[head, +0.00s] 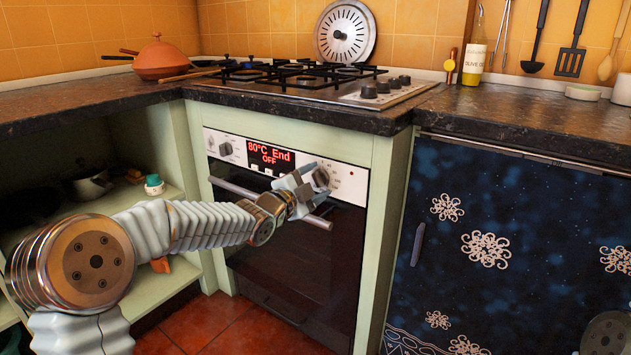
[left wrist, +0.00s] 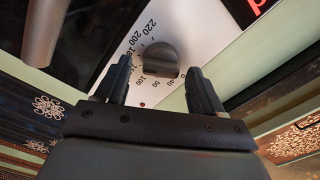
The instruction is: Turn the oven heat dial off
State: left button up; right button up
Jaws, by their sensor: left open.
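The oven heat dial is a dark grey knob (head: 320,177) at the right of the oven's white control panel. In the left wrist view the dial (left wrist: 160,60) is large, with printed numbers such as 50, 100, 200 and 220 around it. I cannot tell which mark it points at. My left gripper (head: 305,184) is in front of the panel at the dial. In the wrist view its fingers (left wrist: 159,88) are open, one on each side of and just short of the dial, with gaps. The red display (head: 270,154) reads "80°C End OFF". My right gripper does not show.
A second knob (head: 226,149) is at the panel's left. The oven door handle (head: 236,188) runs below the panel, behind my left gripper. The gas hob (head: 290,75) and dark counter (head: 100,99) are above. A blue patterned curtain (head: 500,225) hangs at right.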

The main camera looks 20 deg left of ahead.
pick_arm(q)
jog(key=shift+w+d, duration=0.1)
jog(key=shift+w, duration=0.15)
jog(key=c, duration=1)
jog(key=shift+c, duration=0.2)
